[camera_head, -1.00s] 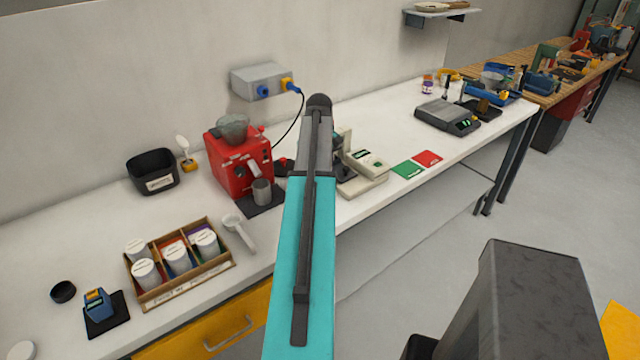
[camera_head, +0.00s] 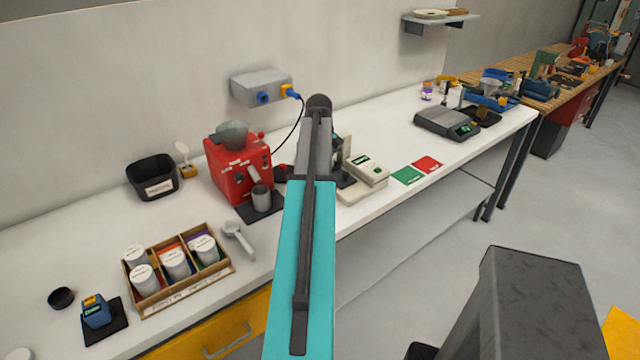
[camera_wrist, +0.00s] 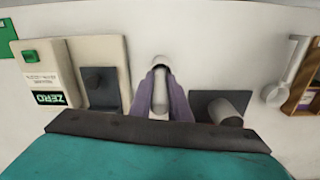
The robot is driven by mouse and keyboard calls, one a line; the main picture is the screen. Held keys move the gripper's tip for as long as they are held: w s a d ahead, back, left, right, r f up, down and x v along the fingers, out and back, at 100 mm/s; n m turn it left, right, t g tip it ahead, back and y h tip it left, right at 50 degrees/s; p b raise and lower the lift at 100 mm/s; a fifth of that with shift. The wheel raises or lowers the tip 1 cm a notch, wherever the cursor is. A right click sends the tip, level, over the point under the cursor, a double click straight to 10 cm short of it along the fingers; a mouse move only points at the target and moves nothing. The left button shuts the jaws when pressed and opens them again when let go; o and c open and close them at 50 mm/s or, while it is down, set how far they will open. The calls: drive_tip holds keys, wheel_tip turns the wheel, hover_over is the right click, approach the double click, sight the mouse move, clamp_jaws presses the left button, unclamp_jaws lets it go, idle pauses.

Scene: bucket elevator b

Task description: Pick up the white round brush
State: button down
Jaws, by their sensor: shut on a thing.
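In the wrist view my gripper (camera_wrist: 160,97) is shut, with its two purple fingers on either side of a white, rounded thing that looks like the white round brush (camera_wrist: 159,64). In the head view my teal arm hides both the gripper and the brush. I cannot tell how high the brush is above the counter.
The red machine (camera_head: 232,165) with its grey cup stands left of my arm. A pale device (camera_head: 363,170) stands close on the right. A divided box (camera_head: 183,297), a white spoon (camera_head: 237,236) and a black bin (camera_head: 153,177) are further left.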

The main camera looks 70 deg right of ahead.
drive_tip(key=shift+r+b, duration=1.05)
drive_tip(key=shift+r, duration=3.2)
drive_tip(key=shift+w+a, duration=0.1)
